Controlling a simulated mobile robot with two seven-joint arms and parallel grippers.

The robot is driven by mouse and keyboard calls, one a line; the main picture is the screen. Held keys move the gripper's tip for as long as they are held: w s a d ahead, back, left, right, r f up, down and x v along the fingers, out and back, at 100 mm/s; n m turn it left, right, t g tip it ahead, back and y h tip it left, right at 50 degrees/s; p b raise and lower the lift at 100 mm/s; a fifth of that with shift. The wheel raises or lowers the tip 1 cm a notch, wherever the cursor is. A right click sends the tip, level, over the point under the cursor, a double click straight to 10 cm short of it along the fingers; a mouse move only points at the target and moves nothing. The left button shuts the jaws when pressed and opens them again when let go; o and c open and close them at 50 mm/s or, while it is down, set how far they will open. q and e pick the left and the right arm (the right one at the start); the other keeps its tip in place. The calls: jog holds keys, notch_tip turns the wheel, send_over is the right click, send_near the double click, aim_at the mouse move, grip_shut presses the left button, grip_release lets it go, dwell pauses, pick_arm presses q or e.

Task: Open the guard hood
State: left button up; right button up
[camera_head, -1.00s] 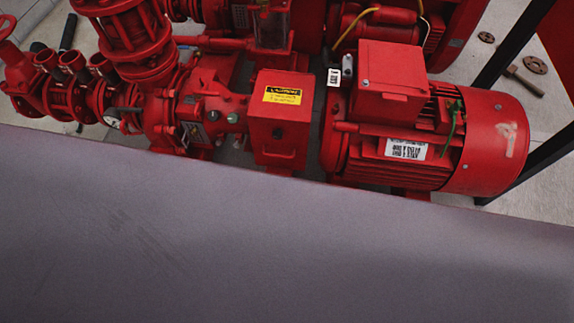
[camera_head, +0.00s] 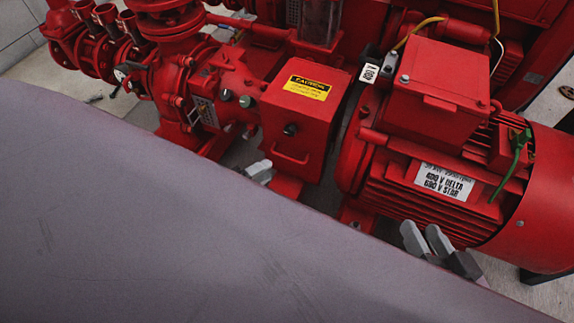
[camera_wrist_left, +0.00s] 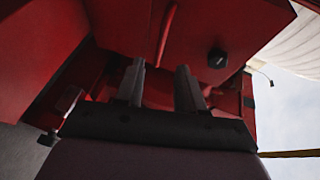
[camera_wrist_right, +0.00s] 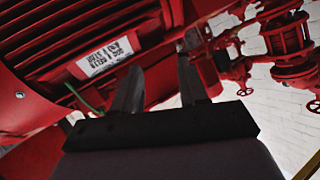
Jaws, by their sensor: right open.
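The guard hood (camera_head: 265,125) is a red box with a yellow caution label (camera_head: 307,87), a black knob (camera_head: 290,129) and a red bar handle (camera_head: 290,158) on its front. It stands closed between pump and motor. In the left wrist view the hood (camera_wrist_left: 125,25), its handle (camera_wrist_left: 166,35) and knob (camera_wrist_left: 217,58) show above the fingers. My left gripper (camera_head: 260,172) is low, left of the handle and apart from it, open and empty; its fingers (camera_wrist_left: 160,85) are spread. My right gripper (camera_head: 425,240) is open and empty below the motor; its fingers also show spread (camera_wrist_right: 160,90).
The red motor (camera_head: 430,200) with a white label stands right of the hood, with a green wire on it. Red pump pipes (camera_head: 175,60) stand left. A large grey surface (camera_head: 150,230) fills the foreground and hides the arms. Part of the floor is clear.

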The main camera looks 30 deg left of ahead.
pick_arm(q)
jog(key=b+x, duration=0.3)
jog(key=x, duration=0.3)
jog(key=shift+w, duration=0.35)
pick_arm(e)
jog(key=shift+s+d+f+n+t, duration=0.15)
jog(key=shift+d+n+t, duration=0.15)
jog(key=shift+d+t, duration=0.2)
pick_arm(q)
jog(key=shift+d, duration=0.15)
grip_shut()
